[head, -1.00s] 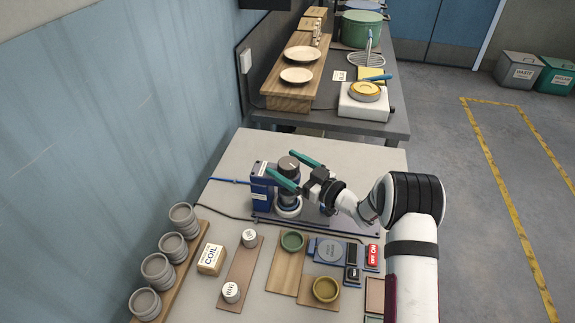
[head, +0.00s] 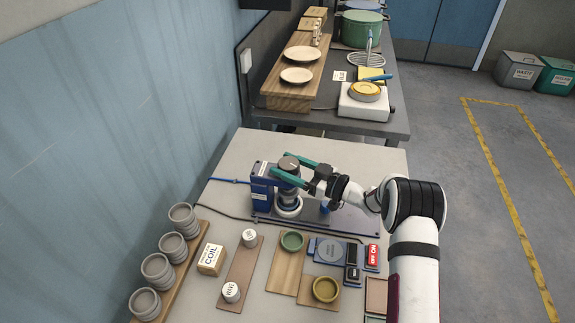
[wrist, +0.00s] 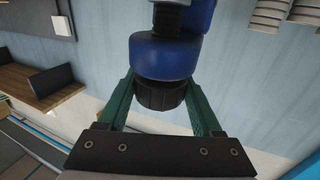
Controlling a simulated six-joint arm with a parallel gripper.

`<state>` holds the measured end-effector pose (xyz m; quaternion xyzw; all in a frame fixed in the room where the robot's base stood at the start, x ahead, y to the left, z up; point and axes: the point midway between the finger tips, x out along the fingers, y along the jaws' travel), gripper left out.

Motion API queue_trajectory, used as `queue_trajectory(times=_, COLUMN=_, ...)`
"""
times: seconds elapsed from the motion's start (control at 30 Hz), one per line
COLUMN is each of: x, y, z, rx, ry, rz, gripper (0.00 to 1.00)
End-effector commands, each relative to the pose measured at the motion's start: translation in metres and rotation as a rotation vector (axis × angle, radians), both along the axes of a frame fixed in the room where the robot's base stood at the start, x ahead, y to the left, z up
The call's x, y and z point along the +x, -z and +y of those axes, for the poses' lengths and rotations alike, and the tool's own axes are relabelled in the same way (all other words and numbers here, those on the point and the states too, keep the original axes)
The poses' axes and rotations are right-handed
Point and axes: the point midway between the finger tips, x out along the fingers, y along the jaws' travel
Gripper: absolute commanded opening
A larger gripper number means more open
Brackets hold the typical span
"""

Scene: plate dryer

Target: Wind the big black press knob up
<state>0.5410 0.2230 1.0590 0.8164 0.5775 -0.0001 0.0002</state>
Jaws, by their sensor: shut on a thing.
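The big black press knob (head: 288,163) sits on top of the blue press (head: 262,188) on the near table. It shows in the wrist view as a dark ribbed cylinder (wrist: 160,96) against a blue round body. My gripper (head: 288,167) has its two teal fingers on either side of the knob and is shut on it. The fingers also flank the knob in the wrist view (wrist: 160,88). A white ring-shaped part (head: 289,207) shows below on the press base.
Stacked grey cups (head: 157,270) stand at the left. A cable runs across the table.

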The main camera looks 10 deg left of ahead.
Motion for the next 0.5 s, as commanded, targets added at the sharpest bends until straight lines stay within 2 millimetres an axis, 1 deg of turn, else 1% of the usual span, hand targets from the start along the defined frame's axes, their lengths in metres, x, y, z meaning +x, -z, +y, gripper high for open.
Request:
queue_trajectory(times=0.3, x=-0.0005, y=0.0010, z=-0.0006, rx=-0.002, ry=-0.214, rz=-0.002, gripper=0.11)
queue_trajectory(times=0.5, x=-0.0013, y=0.0013, z=-0.0005, rx=-0.002, ry=-0.311, rz=-0.001, gripper=0.11)
